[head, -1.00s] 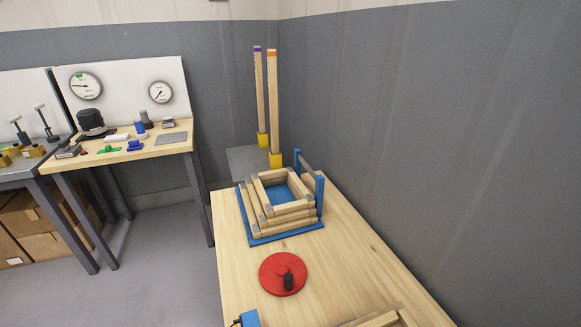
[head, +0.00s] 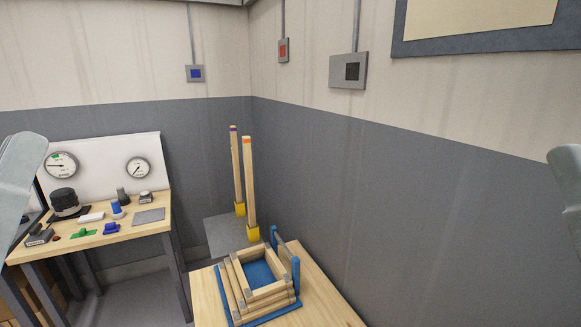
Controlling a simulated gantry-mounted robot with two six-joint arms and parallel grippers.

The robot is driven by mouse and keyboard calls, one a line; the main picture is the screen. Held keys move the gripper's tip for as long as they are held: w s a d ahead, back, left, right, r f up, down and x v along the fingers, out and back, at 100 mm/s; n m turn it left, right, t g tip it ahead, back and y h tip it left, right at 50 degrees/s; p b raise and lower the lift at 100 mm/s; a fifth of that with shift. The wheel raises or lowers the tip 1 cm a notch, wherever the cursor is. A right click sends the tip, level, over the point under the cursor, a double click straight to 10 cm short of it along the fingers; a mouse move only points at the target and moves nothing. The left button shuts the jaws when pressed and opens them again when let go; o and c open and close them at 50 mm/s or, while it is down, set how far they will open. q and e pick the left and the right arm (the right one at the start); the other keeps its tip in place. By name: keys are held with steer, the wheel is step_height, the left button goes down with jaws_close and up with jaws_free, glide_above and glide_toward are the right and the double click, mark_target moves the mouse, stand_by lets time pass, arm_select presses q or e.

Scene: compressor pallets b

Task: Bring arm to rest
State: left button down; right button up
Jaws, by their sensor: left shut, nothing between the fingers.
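A pale grey part of my left arm (head: 20,180) rises along the left edge of the head view. My left gripper there is shut and empty, away from every object; its fingertips are hard to make out. A pale grey piece of my right arm (head: 568,180) shows at the right edge, and its gripper is out of view. A stack of wooden bars (head: 236,283) forms a square frame on a blue base (head: 272,313), at the bottom centre on the wooden table (head: 325,312). Blue uprights (head: 295,272) stand at its right side.
Two tall wooden posts (head: 249,185) in yellow feet stand in the corner behind the stack. A workbench (head: 150,225) with gauges (head: 137,167), a black cylinder (head: 63,203) and small parts is at the left. Grey walls (head: 420,210) close the back and right.

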arm_select(q)
step_height(320, 180, up, 38)
steer(key=m+h+p, duration=0.1)
steer(key=m+p, duration=0.2)
steer(key=p, duration=3.5)
steer(key=shift+w+d+m, duration=0.15)
steer(key=shift+d+m, duration=0.1)
steer(key=shift+m, duration=0.05)
steer(key=shift+f, duration=0.15)
